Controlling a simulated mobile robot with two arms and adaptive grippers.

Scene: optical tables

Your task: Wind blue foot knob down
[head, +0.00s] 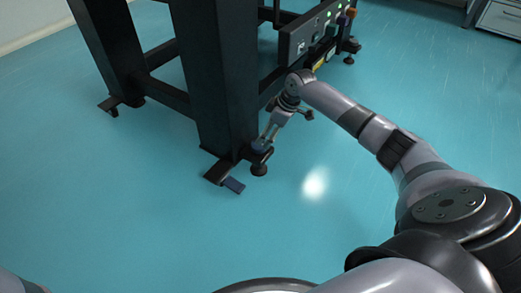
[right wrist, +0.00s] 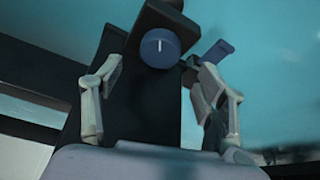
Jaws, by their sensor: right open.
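The blue foot knob (right wrist: 160,48) is a round dial with a white line across its face, nearly upright in the right wrist view. It sits on a dark bracket at the foot of the black table leg (head: 215,85). My right gripper (right wrist: 157,72) is open, with one finger on each side of the knob's line and the knob beyond the fingertips. In the head view the right gripper (head: 268,138) points down at the leg's foot, and the fingers largely cover the knob. I cannot tell whether a finger touches it. My left gripper is out of view.
A round black foot (head: 259,169) rests on the floor. A control panel (head: 312,37) is above. The turquoise floor in front is clear.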

